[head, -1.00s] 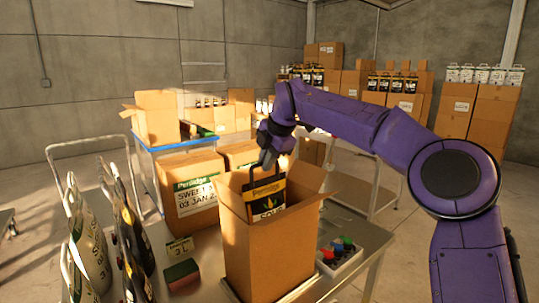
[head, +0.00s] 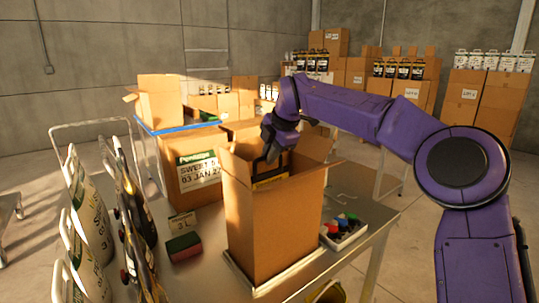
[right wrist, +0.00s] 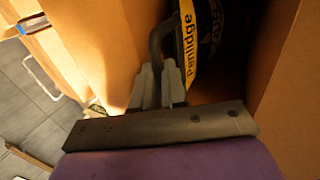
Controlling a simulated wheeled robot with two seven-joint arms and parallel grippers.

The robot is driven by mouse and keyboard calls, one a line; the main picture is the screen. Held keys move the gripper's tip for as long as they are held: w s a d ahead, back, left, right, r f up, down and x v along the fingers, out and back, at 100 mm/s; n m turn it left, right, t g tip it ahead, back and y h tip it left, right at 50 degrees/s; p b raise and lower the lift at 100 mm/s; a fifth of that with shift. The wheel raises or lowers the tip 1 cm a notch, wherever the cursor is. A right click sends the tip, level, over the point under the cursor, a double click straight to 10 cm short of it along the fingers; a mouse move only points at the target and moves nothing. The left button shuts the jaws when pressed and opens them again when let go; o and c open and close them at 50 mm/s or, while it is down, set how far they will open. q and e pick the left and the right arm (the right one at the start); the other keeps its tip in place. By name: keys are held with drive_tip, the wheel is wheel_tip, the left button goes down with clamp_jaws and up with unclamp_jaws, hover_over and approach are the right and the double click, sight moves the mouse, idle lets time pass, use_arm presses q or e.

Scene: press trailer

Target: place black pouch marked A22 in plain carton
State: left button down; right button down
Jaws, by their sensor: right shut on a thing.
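The plain carton (head: 272,228) stands open on the metal table with its flaps up. My right gripper (head: 272,155) is at the carton's mouth, shut on the handle of the black pouch (head: 272,181). The pouch hangs upright inside the carton; only its top with a yellow band shows above the front wall in the head view. In the right wrist view the gripper (right wrist: 158,85) grips the dark handle, and the pouch (right wrist: 190,45) shows its yellow "Penlidge" band between the carton walls (right wrist: 285,75). The A22 mark is not readable. My left gripper is not in view.
Several white and black pouches (head: 92,225) stand at the table's left. A red-green block (head: 183,247) and a small label card (head: 182,224) lie left of the carton. A tray of coloured items (head: 344,230) sits right of it. A labelled carton (head: 190,185) stands behind.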

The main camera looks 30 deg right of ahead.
drive_tip(key=shift+w+f+b, duration=0.1)
drive_tip(key=shift+f+b, duration=0.25)
drive_tip(key=shift+b, duration=0.1)
drive_tip(key=c, duration=1.5)
unclamp_jaws()
drive_tip(key=shift+f, duration=0.15)
drive_tip(key=o, duration=0.4)
drive_tip(key=shift+s, duration=0.2)
drive_tip(key=shift+r+p, duration=0.35)
drive_tip(key=v, duration=1.2)
drive_tip(key=shift+r, duration=0.35)
